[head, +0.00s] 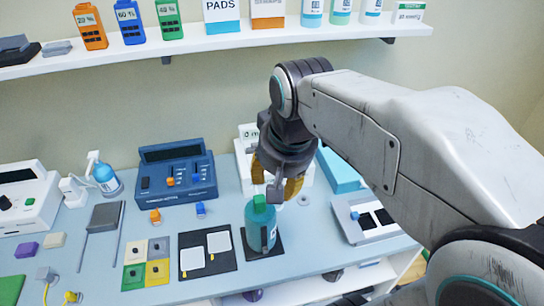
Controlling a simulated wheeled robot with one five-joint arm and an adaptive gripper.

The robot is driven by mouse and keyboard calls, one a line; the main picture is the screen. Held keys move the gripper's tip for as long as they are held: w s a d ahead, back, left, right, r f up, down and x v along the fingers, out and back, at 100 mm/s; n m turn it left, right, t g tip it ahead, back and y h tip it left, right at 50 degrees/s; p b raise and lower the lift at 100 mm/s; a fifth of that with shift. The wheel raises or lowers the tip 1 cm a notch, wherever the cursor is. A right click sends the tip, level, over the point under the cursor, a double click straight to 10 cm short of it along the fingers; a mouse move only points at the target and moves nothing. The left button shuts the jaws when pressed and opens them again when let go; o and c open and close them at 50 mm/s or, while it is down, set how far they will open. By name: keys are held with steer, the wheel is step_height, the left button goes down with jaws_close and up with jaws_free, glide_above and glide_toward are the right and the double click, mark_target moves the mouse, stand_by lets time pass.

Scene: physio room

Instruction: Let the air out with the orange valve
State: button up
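My gripper (275,192) points down over the table, just above and behind a green-capped teal bottle (261,228). Amber-orange parts show on both sides of its dark fingers; I cannot tell whether they belong to the gripper or to a thing behind it. Whether the fingers are open or shut is unclear. A small orange piece (155,216) sits on the table in front of a blue console (178,172), left of my gripper, with a similar blue piece (200,209) to its right. I cannot tell for certain which orange part is the valve.
The bottle stands on a dark mat close under my gripper. Left of it lie a black board (195,272) with white pads and several coloured squares. A white device (247,148) stands behind my gripper, partly hidden. A wall shelf (215,42) with boxes and bottles runs above.

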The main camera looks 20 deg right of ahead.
steer(key=w+d+m+g, duration=0.1)
steer(key=w+d+m, duration=0.25)
steer(key=w, duration=0.55)
steer(key=w+d+f+m+g, duration=0.1)
steer(key=w+d+f+m, duration=0.1)
steer(key=w+f+m, duration=0.1)
steer(key=w+d+f+m, duration=0.3)
steer(key=w+f, duration=0.3)
steer(key=w, duration=0.2)
steer(key=w+d+f+m+g, duration=0.1)
steer(key=w+d+f+m, duration=0.1)
steer(key=w+f+m, duration=0.2)
steer(key=shift+w+d+f+g+b, duration=0.1)
steer(key=shift+w+f+g+b, duration=0.1)
steer(key=shift+w, duration=0.25)
steer(key=shift+w+d+f+g+b, duration=0.1)
steer(key=shift+w+b, duration=0.05)
steer(key=shift+w, duration=0.3)
steer(key=shift+w+d+f, duration=0.15)
steer(key=shift+f, duration=3.85)
jaws_close()
